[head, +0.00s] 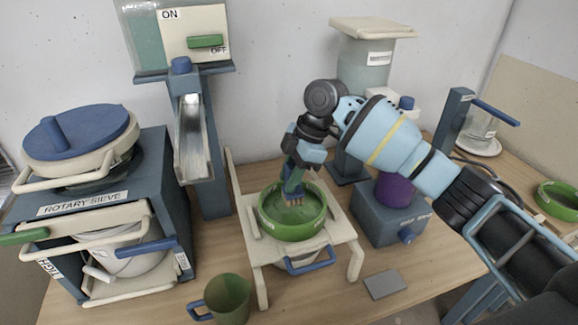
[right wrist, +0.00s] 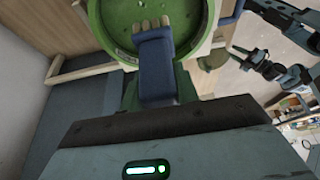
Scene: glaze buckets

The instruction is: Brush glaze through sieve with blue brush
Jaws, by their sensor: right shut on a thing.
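The blue brush (right wrist: 155,60) is held in my right gripper (head: 292,180), which is shut on it. Its pale bristles point down into the green sieve (head: 270,222), inside its rim; whether they touch the mesh I cannot tell. The sieve sits on a cream stand (head: 343,232) on the table. Something pale is partly visible under the sieve, with a blue handle (head: 305,267) in front. In the right wrist view the brush reaches over the green sieve (right wrist: 97,25).
A rotary sieve machine (head: 170,190) stands left, and a dispenser with a metal chute (head: 192,140) behind. A green jug (head: 232,297) is at the front edge. A grey tile (head: 385,284) lies right of the stand. A blue-grey device with a purple top (head: 396,190) stands behind it.

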